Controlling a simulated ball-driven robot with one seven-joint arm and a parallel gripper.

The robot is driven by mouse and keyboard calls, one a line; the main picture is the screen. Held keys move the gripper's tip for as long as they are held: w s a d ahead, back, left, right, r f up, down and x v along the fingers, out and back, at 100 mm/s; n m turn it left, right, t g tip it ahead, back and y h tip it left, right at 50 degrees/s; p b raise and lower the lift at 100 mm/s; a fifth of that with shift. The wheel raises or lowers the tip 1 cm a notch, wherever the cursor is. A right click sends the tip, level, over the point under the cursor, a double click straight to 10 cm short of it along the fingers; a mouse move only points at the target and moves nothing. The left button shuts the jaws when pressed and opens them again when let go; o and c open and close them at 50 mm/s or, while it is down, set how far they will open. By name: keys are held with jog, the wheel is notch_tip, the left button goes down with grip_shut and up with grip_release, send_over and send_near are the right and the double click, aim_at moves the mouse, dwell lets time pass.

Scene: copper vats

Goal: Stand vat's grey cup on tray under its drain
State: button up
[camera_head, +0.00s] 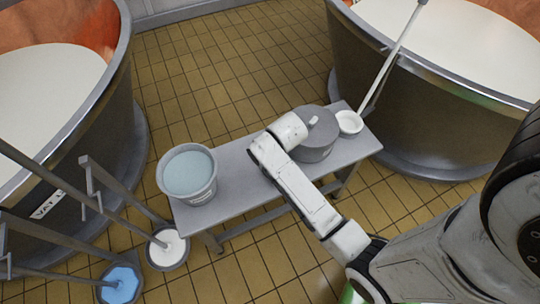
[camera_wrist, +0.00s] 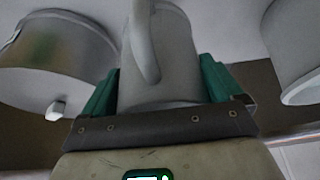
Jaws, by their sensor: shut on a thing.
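My gripper (camera_wrist: 160,88), with green fingers, is shut on a grey cup (camera_wrist: 185,65). The cup's curved handle faces the wrist camera, and its far end is cut off by the top edge. In the head view my arm reaches over the grey bench (camera_head: 235,160); the gripper and cup are hidden there. A vat (camera_head: 60,170) with a partly visible lettered plate stands at the left, holding white liquid. Another vat (camera_head: 430,110) stands at the right. I cannot make out a drain or its tray for certain.
On the bench are a bucket of pale blue liquid (camera_head: 188,176), a grey lidded pot (camera_head: 318,150) and a small white bowl (camera_head: 349,122). Round containers with white (camera_head: 167,248) and blue (camera_head: 120,285) contents stand on the floor by metal bars. Tiled floor is clear behind the bench.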

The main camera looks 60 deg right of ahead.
jog(key=shift+w+d+f, duration=0.2)
jog(key=shift+w+f, duration=0.15)
jog(key=shift+f, duration=0.15)
jog(key=shift+f+b, duration=0.3)
jog(key=shift+f, duration=1.3)
jog(key=shift+f, duration=0.2)
jog(key=o, duration=0.8)
jog(key=shift+r, duration=0.15)
